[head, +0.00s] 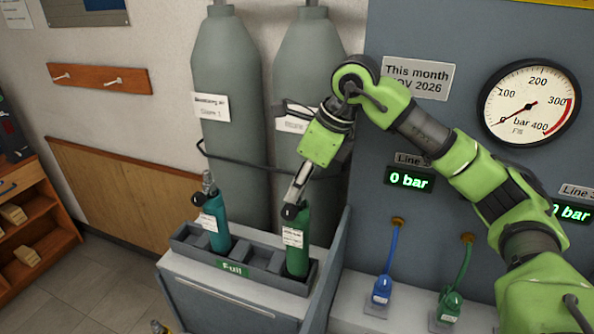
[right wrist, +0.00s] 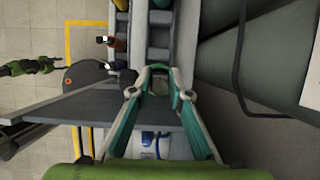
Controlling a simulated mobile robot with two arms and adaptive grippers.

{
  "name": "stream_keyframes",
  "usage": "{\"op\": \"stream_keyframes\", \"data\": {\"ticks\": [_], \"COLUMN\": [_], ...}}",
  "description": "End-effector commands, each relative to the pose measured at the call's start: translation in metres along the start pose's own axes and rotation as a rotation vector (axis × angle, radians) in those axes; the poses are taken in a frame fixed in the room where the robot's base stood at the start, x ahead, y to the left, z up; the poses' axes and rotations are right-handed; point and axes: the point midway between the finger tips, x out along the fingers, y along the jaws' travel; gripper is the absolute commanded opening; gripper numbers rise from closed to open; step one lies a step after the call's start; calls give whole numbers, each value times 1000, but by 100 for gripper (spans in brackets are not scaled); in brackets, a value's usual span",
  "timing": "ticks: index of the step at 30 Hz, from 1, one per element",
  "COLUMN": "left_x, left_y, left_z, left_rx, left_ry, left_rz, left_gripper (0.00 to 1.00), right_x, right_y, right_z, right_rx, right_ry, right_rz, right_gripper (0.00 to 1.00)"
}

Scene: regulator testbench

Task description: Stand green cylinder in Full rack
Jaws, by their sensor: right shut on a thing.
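The green cylinder (head: 297,243) stands upright in the right end slot of the grey Full rack (head: 180,248), with its base hidden by the rack's front wall. It carries a white label and a dark valve on top. My right gripper (head: 294,200) is above it, pointing down, shut at the valve. In the right wrist view the fingertips (right wrist: 160,82) close around the cylinder's top, which is mostly hidden. I cannot tell whether the base touches the slot floor.
A teal cylinder (head: 215,222) stands in the rack's left part, with empty slots between. Two tall grey gas bottles (head: 227,110) stand behind. A blue-grey panel (head: 338,262) rises right of the rack. Blue (head: 382,288) and green (head: 449,303) hose fittings sit further right.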

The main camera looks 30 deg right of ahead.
Motion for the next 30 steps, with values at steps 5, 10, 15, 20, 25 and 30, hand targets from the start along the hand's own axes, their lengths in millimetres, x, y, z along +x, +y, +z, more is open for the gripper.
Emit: {"op": "stream_keyframes", "data": {"ticks": [5,10,15,20,25,30], "left_x": [-2,-1,1,1,0,1], "left_y": [0,0,0,0,0,0], "left_z": [0,0,0,1,1,1], "left_rx": [0,0,0,0,0,0], "left_ry": [0,0,-1,-2,-2,-2], "left_rz": [0,0,0,0,0,0], "left_gripper": [39,39,39,39,39,39], "right_x": [3,3,7,7,7,-2], "right_y": [-1,0,0,0,0,0], "right_z": [0,0,-3,-3,-3,-1], "right_rx": [-1,-1,0,0,0,-1], "right_ry": [-9,-9,-1,-1,-1,-4], "right_rz": [-3,-3,0,0,0,-2], "right_gripper": [0,0,30,34,34,34]}}
